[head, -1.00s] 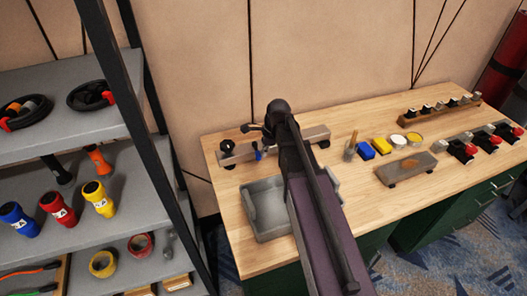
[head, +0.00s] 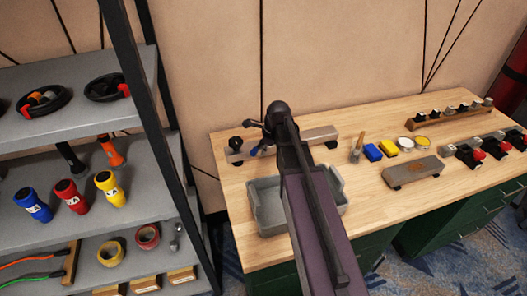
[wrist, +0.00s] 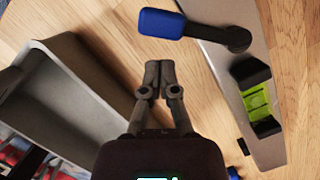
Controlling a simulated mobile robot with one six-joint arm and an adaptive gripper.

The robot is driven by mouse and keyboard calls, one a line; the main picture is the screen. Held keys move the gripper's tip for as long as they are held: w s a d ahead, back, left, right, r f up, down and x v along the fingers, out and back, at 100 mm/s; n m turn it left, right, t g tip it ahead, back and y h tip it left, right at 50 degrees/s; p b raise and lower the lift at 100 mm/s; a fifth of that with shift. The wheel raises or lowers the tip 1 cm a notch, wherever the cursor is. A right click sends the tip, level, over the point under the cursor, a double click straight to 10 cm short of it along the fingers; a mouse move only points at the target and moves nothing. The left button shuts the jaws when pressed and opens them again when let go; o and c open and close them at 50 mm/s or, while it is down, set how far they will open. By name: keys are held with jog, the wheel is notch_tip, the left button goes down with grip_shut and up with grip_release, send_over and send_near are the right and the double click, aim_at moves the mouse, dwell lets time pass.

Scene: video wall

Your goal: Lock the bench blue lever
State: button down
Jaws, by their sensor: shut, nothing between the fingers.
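The blue lever (wrist: 161,23) shows at the top of the wrist view, its blue grip joined by a dark arm to a pivot on a grey metal rail (wrist: 221,62). The rail (head: 318,135) lies along the back of the wooden bench in the head view, partly behind my arm; a small bit of blue (head: 255,151) shows beside my wrist. My gripper (wrist: 159,72) is shut and empty, its fingertips together. In the wrist view they appear just below the blue grip, with a gap in the picture. Whether the lever is locked cannot be told.
A grey open bin (head: 262,217) stands in front of the rail; its wall (wrist: 85,85) fills the wrist view's left. A green bubble level (wrist: 259,102) sits on the rail.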

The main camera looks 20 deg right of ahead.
jog(key=shift+w+d, duration=0.5)
jog(key=shift+d, duration=0.2)
jog(key=s+d+r+p, duration=0.4)
jog(key=r+p, duration=0.5)
jog(key=shift+s+d+r+p, duration=0.2)
jog(key=shift+s+r+p, duration=0.1)
jog(key=shift+r, duration=0.05)
dwell(0.7)
dwell(0.7)
